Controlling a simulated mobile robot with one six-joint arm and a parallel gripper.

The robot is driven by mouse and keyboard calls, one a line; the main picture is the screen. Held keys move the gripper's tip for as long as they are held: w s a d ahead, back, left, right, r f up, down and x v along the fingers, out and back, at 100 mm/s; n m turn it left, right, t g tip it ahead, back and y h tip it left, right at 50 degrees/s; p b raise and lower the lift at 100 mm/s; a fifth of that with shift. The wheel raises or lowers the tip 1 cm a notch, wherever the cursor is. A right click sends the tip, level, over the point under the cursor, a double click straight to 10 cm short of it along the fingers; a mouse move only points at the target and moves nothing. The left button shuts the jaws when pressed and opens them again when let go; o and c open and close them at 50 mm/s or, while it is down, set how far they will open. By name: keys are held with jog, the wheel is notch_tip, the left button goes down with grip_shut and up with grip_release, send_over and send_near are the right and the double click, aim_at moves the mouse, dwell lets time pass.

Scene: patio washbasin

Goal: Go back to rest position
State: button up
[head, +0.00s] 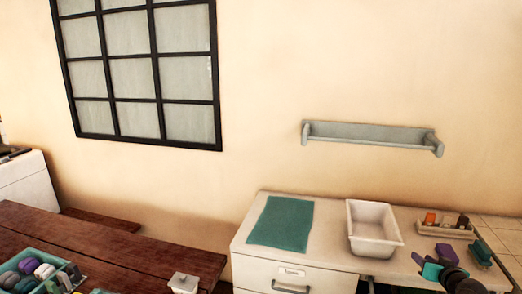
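What looks like the end of my arm, with my gripper (440,265), shows at the lower right, in front of the counter's right part. It has a dark rounded link below and purple and teal pieces at its end. I cannot tell clearly which pieces are its fingers, or whether it holds anything. The lower part of the arm is cut off by the bottom edge.
A white counter (336,222) bears a teal cloth (282,221), a white basin (373,249) and a tray (440,231) of small items. A grey wall rail (368,133) hangs above. A wooden table (120,248) at left bears a teal crate (66,254) with colourful items.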

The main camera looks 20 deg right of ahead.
jog(key=w+a+f+n+g+y, duration=0.1)
jog(key=w+a+f+y, duration=0.1)
jog(key=w+a+f, duration=0.55)
jog(key=w+a+f+n+g+y, duration=0.1)
jog(key=w+a+f+n+y, duration=0.3)
jog(key=a, duration=0.7)
jog(key=w+a+f+m+g+y, duration=0.1)
jog(key=w+a+f, duration=0.1)
jog(key=w+a, duration=0.65)
jog(key=s+a+f+n+g, duration=0.1)
jog(key=s+a+f+g, duration=0.2)
jog(key=a, duration=0.9)
jog(key=s+a+f+n+g, duration=0.1)
jog(key=a+f+n+g, duration=0.15)
jog(key=a+f, duration=0.6)
jog(key=s+a+f+g, duration=0.1)
jog(key=s+a+g, duration=0.2)
jog(key=a, duration=1.1)
jog(key=s+f+g+b, duration=0.3)
jog(key=s+f+g, duration=0.3)
jog(key=s+f, duration=1.6)
jog(key=s, duration=0.3)
jog(key=shift+s+a+f+h+b, duration=0.2)
jog(key=shift+s+h+b, duration=0.15)
jog(key=shift+h+b, duration=0.05)
